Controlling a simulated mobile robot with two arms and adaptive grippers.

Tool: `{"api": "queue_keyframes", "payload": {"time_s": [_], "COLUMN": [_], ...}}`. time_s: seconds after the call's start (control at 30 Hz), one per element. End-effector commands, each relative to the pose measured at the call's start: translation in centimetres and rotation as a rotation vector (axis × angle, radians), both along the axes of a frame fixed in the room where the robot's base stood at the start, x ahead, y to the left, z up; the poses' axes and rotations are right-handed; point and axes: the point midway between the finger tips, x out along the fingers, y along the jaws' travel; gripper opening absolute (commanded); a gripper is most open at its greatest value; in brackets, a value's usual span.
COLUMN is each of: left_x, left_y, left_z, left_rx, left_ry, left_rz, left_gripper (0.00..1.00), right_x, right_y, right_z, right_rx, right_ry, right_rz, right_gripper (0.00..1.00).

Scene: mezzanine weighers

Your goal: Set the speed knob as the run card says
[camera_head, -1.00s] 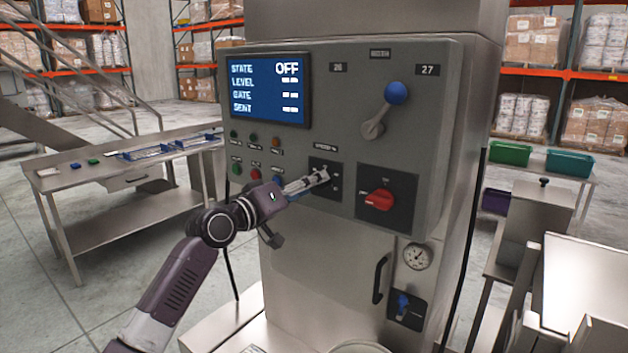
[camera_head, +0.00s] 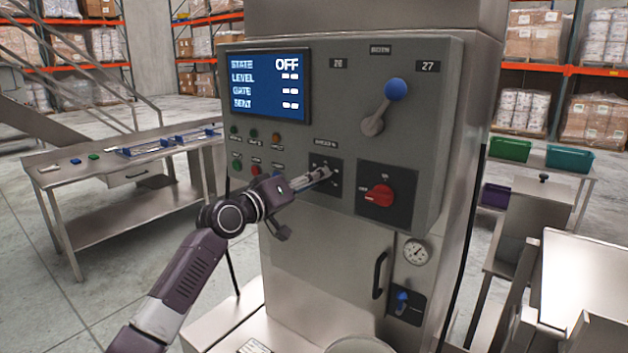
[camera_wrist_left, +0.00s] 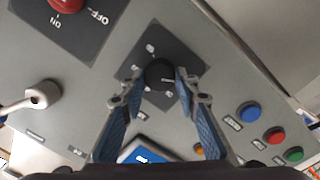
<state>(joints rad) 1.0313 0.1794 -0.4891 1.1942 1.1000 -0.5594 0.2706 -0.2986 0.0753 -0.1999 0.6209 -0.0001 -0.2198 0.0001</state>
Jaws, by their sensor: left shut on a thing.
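The speed knob is a round black knob on a dark square plate; it shows in the left wrist view (camera_wrist_left: 159,74). Its plate shows in the head view (camera_head: 336,180) on the grey control panel (camera_head: 345,110). My left gripper (camera_head: 322,174) is at the knob, its two blue-padded fingers shut on the knob's sides in the left wrist view (camera_wrist_left: 161,80). The marks around the knob are too small to read, and in the head view the fingers hide the knob. I cannot make out a run card. My right gripper is not in view.
The panel carries a screen (camera_head: 268,86) reading STATE OFF, a red rotary switch (camera_head: 380,196), a blue-ball lever (camera_head: 396,90) and several small buttons left of the knob. A steel table (camera_head: 120,165) stands at left. Green bins (camera_head: 511,149) stand at right.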

Motion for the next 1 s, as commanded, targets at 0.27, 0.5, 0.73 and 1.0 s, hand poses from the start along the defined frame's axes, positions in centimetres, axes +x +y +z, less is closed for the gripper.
{"api": "queue_keyframes", "payload": {"time_s": [0.27,0.5,0.73,1.0], "left_x": [0.0,0.0,0.0,-0.1], "left_y": [0.0,0.1,0.0,-0.1], "left_z": [-0.1,-0.2,-0.1,0.0], "left_rx": [0.030,0.138,0.304,0.513], "left_ry": [-0.021,-0.102,-0.223,-0.372], "left_rz": [0.000,0.002,0.002,0.001], "left_gripper": [0.04,0.04,0.04,0.04], "right_x": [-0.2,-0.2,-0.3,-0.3], "right_y": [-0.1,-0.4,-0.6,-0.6], "right_z": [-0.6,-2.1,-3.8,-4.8], "right_rx": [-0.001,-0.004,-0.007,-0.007], "right_ry": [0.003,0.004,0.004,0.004], "right_rz": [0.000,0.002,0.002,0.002], "right_gripper": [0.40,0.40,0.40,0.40]}}
